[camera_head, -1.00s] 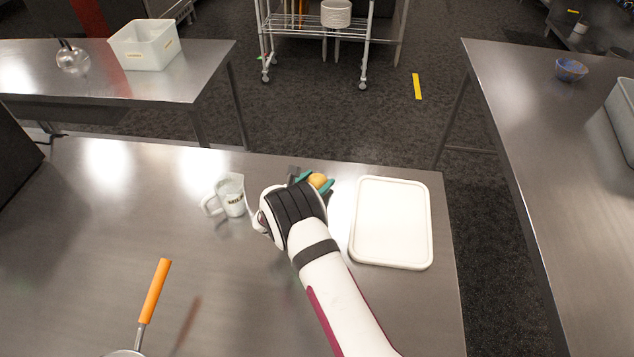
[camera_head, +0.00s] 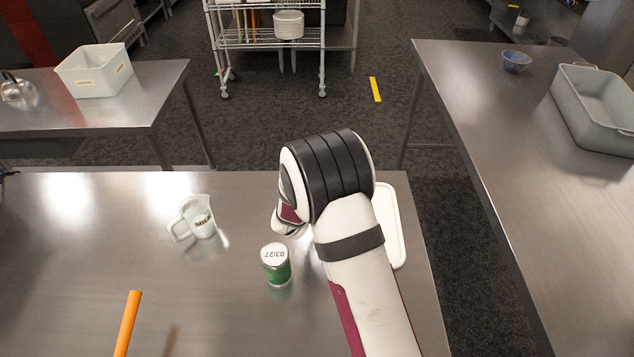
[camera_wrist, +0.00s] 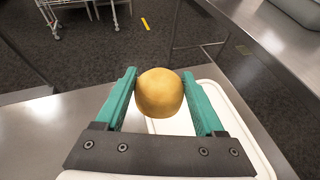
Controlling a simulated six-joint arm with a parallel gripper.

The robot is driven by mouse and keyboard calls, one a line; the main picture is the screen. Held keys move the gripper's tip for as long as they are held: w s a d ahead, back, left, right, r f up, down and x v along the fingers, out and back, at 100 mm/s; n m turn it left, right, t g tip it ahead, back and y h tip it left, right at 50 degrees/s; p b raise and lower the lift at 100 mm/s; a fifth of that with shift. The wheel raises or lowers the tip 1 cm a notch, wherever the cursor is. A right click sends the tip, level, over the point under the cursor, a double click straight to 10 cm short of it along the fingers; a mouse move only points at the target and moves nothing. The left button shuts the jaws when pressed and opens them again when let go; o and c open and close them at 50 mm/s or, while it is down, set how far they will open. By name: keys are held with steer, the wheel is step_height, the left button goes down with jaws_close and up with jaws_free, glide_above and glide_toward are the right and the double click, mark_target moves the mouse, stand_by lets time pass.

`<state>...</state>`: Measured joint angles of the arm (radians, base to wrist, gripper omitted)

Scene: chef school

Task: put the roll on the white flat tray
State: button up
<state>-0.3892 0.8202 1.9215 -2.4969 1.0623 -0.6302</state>
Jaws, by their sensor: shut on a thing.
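The roll (camera_wrist: 159,92) is round and golden brown. In the wrist view my gripper (camera_wrist: 160,95) is shut on it, with one green finger on each side. The white flat tray (camera_wrist: 235,122) shows below and behind the roll in that view, and the roll appears held above or near its far part; the exact height is hard to tell. In the head view the tray (camera_head: 393,228) is mostly covered by my arm, with only its right side showing. The roll and my fingers are hidden behind my wrist there.
A small jar with a green label (camera_head: 276,265) stands left of my arm. A white measuring cup (camera_head: 198,217) is farther left, and an orange handle (camera_head: 128,322) lies at the front. A grey bin (camera_head: 597,105) and a blue bowl (camera_head: 516,62) are on the right table.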

steer(key=s+d+r+m+g+h, duration=0.1)
steer(key=s+d+m+g+h, duration=0.1)
steer(key=s+d, duration=0.55)
steer(key=s+d+r+m+g+h, duration=0.1)
steer(key=s+d+m+h, duration=0.25)
steer(key=d, duration=0.65)
steer(key=shift+n+y, duration=0.35)
steer(key=shift+y, duration=0.1)
steer(key=w+a+f, duration=0.2)
steer(key=a, duration=0.1)
steer(key=w+a+f, duration=0.1)
steer(key=a+f, duration=0.2)
steer(key=w+a+f, duration=0.2)
steer(key=a, duration=0.1)
steer(key=shift+w+f, duration=0.3)
steer(key=shift+w, duration=0.05)
steer(key=shift+f, duration=1.9)
